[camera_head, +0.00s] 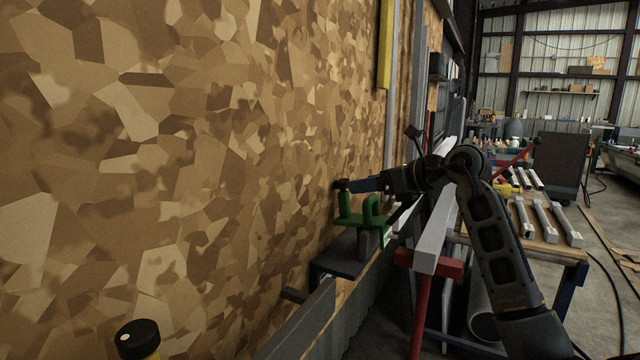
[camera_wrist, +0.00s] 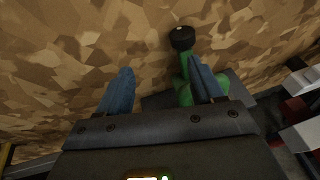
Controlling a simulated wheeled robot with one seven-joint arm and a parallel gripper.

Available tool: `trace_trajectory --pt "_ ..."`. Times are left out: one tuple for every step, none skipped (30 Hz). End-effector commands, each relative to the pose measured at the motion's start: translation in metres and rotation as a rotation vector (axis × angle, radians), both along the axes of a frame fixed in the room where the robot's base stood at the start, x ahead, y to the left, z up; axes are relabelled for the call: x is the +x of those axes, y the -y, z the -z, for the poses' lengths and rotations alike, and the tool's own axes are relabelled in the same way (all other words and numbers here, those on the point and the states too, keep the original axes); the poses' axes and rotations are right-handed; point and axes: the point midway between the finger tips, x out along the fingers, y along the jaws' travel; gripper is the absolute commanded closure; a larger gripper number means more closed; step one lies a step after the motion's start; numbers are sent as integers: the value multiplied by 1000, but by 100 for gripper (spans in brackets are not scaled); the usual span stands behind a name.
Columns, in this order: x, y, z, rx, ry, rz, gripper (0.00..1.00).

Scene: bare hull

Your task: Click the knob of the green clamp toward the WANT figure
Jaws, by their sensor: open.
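The green clamp (camera_head: 362,218) stands on a dark shelf bracket against the mottled brown wall. Its dark knob (camera_head: 339,186) sits on top of the left green post; in the wrist view the black knob (camera_wrist: 181,38) shows a small white mark. My gripper (camera_wrist: 162,76) is open, with its two blue fingers apart and nothing held. The right finger overlaps the green clamp body (camera_wrist: 186,92) in the wrist view; contact cannot be told. The knob lies just ahead of the fingertips, nearer the right one. No WANT figure is readable in either view.
Another black knob with a white dot on a yellow body (camera_head: 138,338) is at the lower left. A pale beam on a red stand (camera_head: 428,262) is right of the clamp. A workbench with grey bars (camera_head: 540,235) stands farther right. The wall is close on the left.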

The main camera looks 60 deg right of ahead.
Motion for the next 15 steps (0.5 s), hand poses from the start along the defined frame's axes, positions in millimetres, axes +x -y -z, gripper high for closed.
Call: trace_trajectory --pt "-8 16 -5 -35 -30 31 33" --pt "-12 22 -6 -49 -43 43 33" --pt "-15 28 -8 -65 -58 58 33" --pt "-17 32 -8 -72 -66 65 33" --pt "-18 34 -9 -78 -73 70 33" --pt "-18 37 -9 -83 -78 75 33" --pt "-17 38 -9 -85 -80 76 33" --pt "-15 39 -8 -85 -81 77 33" --pt "-12 39 -7 -85 -81 76 33" --pt "-8 39 -5 -84 -81 76 33" --pt "-4 40 -4 -83 -81 74 33" --pt "2 40 -2 -83 -81 74 33" --pt "6 41 0 -82 -82 74 33" --pt "11 42 2 -82 -81 73 33" --pt "17 43 4 -81 -80 74 33"
